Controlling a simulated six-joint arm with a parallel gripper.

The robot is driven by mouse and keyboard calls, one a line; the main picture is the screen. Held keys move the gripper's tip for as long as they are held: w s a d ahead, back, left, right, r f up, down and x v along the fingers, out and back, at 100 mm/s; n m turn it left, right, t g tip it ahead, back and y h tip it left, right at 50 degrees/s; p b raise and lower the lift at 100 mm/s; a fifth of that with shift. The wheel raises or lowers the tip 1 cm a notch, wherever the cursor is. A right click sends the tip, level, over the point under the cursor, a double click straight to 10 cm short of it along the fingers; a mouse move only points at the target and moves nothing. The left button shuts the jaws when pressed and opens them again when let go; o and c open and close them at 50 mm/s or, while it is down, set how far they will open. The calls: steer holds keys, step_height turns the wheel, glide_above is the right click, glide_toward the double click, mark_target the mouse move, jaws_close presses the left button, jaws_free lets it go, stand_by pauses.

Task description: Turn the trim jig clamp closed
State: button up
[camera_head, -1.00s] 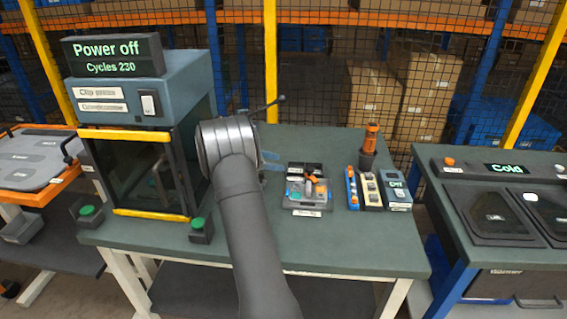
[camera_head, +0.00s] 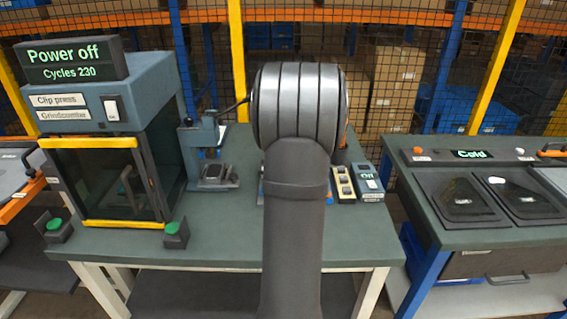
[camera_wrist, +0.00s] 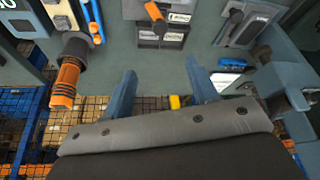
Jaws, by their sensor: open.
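The orange clamp handle (camera_wrist: 155,12) of the trim jig shows at the top edge of the wrist view, lying at a slant. Most of the jig is outside that view. In the head view my arm hides the jig. My gripper (camera_wrist: 161,68) has its two blue fingers wide apart with nothing between them. In the wrist picture it is below the handle and apart from it. In the head view the fingers are hidden behind my arm.
A dark labelled tray (camera_wrist: 160,40) lies between the handle and my fingers in the wrist view. An orange-topped tool in a dark holder (camera_wrist: 68,82) stands left, a blue-grey bench press (camera_wrist: 285,85) right. A clip press (camera_head: 105,170) stands at the table's left.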

steer(key=x, duration=1.7)
steer(key=shift+f, duration=0.1)
steer(key=shift+c, duration=0.3)
steer(key=c, duration=0.9)
steer(key=shift+a, duration=0.1)
steer(key=shift+m, duration=0.3)
steer(key=m, duration=0.2)
steer(key=m+h, duration=0.1)
steer(key=shift+a+m+h, duration=0.2)
steer(key=shift+m+h, duration=0.1)
steer(key=shift+m, duration=0.1)
steer(key=shift+a+m+h, duration=0.1)
steer(key=shift+m+h, duration=0.5)
steer(key=shift+m, duration=0.9)
